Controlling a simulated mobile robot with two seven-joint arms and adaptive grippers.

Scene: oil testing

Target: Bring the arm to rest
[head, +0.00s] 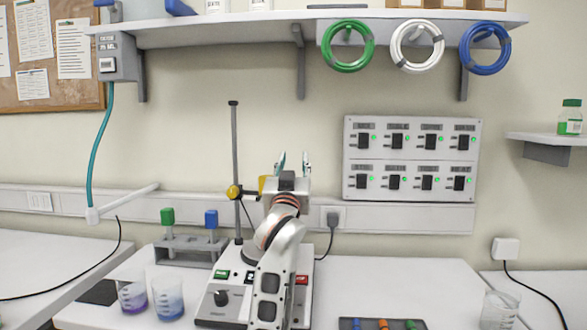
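My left arm (278,250) rises from the bottom middle of the head view, in front of the stirrer base. My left gripper (294,162) points up and away, towards the wall. Its two fingertips stand apart with only wall showing between them, so it is open and empty. It is above the hot-plate stirrer (226,300), beside the upright grey stand rod (235,150) with its yellow clamp knob (234,191). The arm hides part of the stirrer and of the clamp. My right gripper is not in view.
Two beakers with purple (133,299) and blue (168,300) liquid stand left of the stirrer. A grey rack (190,250) holds green and blue-topped tools behind them. An empty beaker (499,310) stands at right. A shelf (270,30) spans above. The right tabletop is mostly clear.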

